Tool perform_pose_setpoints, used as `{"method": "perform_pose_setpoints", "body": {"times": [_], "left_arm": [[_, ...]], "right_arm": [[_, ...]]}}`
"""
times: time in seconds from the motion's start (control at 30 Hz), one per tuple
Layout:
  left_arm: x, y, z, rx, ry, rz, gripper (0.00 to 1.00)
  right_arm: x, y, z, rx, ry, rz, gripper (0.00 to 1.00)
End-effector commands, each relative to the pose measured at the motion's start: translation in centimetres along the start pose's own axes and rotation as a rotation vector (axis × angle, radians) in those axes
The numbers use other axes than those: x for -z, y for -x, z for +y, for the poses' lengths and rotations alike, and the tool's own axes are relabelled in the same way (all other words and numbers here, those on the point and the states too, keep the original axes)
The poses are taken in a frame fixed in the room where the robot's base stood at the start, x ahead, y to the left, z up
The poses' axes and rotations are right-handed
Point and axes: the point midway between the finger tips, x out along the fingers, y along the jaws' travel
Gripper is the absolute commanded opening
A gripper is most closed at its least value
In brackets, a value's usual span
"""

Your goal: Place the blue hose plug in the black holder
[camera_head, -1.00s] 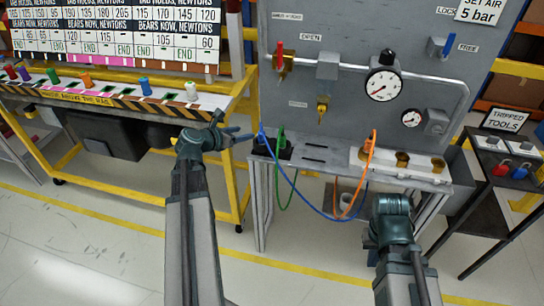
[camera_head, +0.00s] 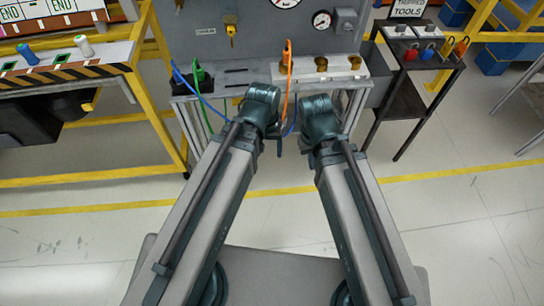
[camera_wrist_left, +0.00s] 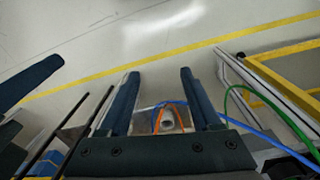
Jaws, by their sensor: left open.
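The blue hose plug (camera_head: 177,74) stands upright at the left end of the black holder (camera_head: 184,86) on the grey bench; how deep it sits is too small to tell. The green plug (camera_head: 198,74) stands beside it in the same holder. My left gripper (camera_wrist_left: 157,75) is open and empty, in front of the bench and to the right of the holder; its arm hides most of it in the head view. The blue hose (camera_wrist_left: 250,129) passes to its right. My right wrist (camera_head: 320,112) is close beside it; its fingers are hidden there.
An orange plug (camera_head: 287,54) stands near brass sockets (camera_head: 321,64) on the bench. A dark cart (camera_head: 418,62) with padlocks stands right; a yellow-framed bench (camera_head: 95,175) stands left. The floor in front is clear.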

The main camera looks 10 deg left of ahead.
Motion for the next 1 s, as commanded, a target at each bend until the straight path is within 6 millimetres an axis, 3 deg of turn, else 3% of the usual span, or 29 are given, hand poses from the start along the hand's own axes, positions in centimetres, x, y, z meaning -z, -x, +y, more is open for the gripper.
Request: {"method": "perform_pose_setpoints", "body": {"times": [0.1, 0.2, 0.6, 1.0], "left_arm": [[-1.9, 0.0, 1.0, 0.085, -0.213, -0.033, 0.65], [-2.6, 0.1, 1.3, 0.124, -0.310, -0.051, 0.65], [-2.8, 0.3, 1.4, 0.141, -0.350, -0.059, 0.65], [-2.7, 6.3, 1.6, 0.139, -0.348, -0.058, 0.65]], "right_arm": [[0.0, 0.0, 0.0, 0.000, 0.000, 0.000, 0.00], [0.0, 0.0, 0.0, 0.000, 0.000, 0.000, 0.00], [0.0, 0.2, 0.0, 0.000, 0.000, 0.000, 0.00], [-0.4, 6.2, 0.6, 0.000, 0.000, 0.000, 0.00]]}}
